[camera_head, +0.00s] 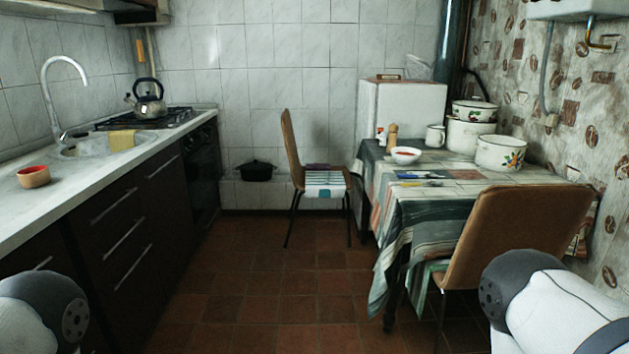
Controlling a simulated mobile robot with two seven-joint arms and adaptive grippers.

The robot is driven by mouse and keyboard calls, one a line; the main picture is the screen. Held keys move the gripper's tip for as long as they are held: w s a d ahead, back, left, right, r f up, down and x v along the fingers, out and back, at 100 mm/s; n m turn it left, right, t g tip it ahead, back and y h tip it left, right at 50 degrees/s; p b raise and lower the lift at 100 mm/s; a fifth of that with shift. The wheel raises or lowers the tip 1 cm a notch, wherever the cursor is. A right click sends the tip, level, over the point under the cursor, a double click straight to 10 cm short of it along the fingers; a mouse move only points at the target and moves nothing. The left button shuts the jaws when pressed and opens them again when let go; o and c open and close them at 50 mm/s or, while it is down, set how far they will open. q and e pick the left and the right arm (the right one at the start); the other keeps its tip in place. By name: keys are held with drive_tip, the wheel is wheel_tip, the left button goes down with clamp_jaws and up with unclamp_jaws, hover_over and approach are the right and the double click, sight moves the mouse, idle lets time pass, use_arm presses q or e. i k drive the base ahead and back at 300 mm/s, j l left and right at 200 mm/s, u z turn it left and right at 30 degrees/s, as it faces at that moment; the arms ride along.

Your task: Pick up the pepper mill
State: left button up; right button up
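The pepper mill (392,136) looks like a small, light wooden upright piece near the back left of the table (470,186). It stands behind a white bowl with a red inside (405,155) and next to a small dark-and-white item (381,137). The lower part of the mill is partly hidden by the bowl. Parts of my two arms show at the bottom left and bottom right corners, far from the mill. Neither of my grippers is in view.
Enamel pots (500,152), a white mug (435,135) and papers are on the table. A brown chair (520,225) blocks the near side; another chair (290,150) stands at the left. The tiled floor (260,290) between counter (90,185) and table is clear.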

sight(392, 138)
drive_tip(key=i+j, duration=0.15)
drive_tip(key=i, duration=1.05)
drive_tip(key=i+j+u, duration=0.1)
drive_tip(key=i, duration=1.1)
drive_tip(key=j, duration=0.1)
